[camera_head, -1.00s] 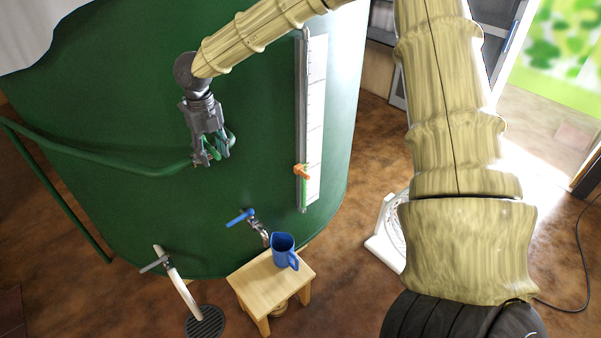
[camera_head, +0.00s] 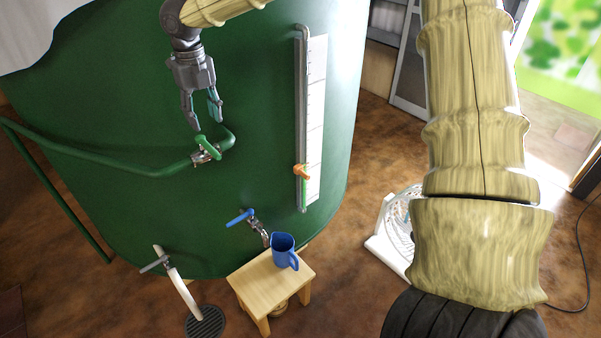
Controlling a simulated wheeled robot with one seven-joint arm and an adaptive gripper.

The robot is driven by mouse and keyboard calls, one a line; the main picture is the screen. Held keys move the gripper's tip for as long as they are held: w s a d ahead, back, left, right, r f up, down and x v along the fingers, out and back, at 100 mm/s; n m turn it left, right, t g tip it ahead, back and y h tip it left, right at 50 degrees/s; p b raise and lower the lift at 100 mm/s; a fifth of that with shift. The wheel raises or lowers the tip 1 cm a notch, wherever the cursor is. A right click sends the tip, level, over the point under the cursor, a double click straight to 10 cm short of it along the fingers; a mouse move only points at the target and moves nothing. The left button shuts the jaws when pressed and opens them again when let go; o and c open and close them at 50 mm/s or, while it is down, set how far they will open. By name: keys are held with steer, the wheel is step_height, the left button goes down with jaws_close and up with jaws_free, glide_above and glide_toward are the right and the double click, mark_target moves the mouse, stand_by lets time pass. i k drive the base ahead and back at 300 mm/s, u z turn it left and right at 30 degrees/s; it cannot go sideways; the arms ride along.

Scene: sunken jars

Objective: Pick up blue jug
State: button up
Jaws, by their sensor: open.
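The blue jug (camera_head: 283,251) stands upright on a small wooden stool (camera_head: 262,284), its handle toward the lower right. It is just below a tap with a blue handle (camera_head: 240,217) on the large green tank (camera_head: 130,120). My gripper (camera_head: 204,125) is open and empty, fingers pointing down. It is above and to the left of the jug, well apart from it, just above a green-handled valve (camera_head: 208,148) on the green pipe.
A level gauge with an orange marker (camera_head: 302,171) runs up the tank. A white pipe with a lever (camera_head: 176,283) ends over a floor drain (camera_head: 205,322). A white fan (camera_head: 396,225) stands on the right.

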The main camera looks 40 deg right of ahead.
mark_target(282, 243)
steer(key=z, duration=1.1)
